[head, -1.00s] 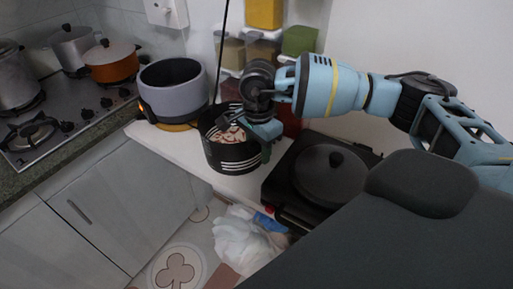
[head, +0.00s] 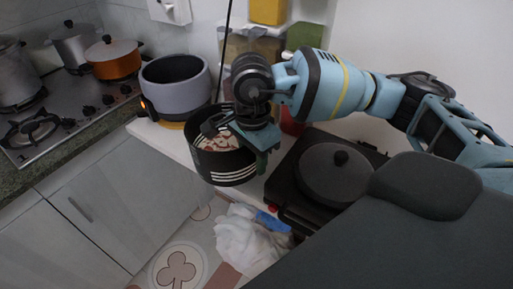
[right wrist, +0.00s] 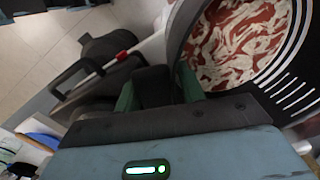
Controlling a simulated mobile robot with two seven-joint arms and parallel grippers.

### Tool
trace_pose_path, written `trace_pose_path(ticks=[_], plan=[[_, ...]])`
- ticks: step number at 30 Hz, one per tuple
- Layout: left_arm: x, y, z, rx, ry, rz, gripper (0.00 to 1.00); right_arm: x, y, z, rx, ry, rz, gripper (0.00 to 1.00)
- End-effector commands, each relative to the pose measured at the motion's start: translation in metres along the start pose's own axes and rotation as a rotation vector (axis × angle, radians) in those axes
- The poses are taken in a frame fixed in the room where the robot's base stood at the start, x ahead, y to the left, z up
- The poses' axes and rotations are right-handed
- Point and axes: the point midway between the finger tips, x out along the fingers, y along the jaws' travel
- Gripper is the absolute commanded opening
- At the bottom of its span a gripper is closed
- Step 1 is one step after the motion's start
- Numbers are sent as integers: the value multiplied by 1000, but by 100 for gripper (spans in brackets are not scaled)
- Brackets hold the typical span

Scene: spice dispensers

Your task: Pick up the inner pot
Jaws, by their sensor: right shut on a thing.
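The inner pot (head: 232,172) is black with white stripes and holds red-and-white food. In the head view it is at the middle, in front of the white counter, and looks lifted and slightly tilted. My right gripper (head: 258,143) is shut on the right side of its rim. The right wrist view shows the pot (right wrist: 296,85) at the upper right, beside the fingers. The exact contact is partly hidden by the gripper. A grey cooker (head: 178,97) with an empty dark inside stands behind and left of the pot. My left gripper is not in view.
A black hot plate with a lidded pan (head: 335,175) is right of the pot. Spice dispensers (head: 250,45) are behind the arm. A stove (head: 60,125) with pots is at the left. A white bag (head: 245,238) lies on the floor.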

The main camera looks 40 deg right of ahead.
Motion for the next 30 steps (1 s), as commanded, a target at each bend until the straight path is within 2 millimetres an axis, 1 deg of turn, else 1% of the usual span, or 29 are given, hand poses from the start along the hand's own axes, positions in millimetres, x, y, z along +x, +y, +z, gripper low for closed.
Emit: trace_pose_path(ticks=[1, 6, 15, 24, 30], plan=[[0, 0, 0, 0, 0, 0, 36, -3, 2, 5, -4, -2, -9, 0], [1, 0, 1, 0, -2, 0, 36, -5, 11, 20, -3, -3, -9, 0], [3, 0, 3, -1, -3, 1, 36, -7, 27, 44, -3, -3, -9, 0], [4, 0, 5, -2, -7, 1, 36, -9, 38, 62, -1, -2, -9, 0], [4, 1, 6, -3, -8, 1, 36, -10, 43, 70, 0, -2, -9, 0]])
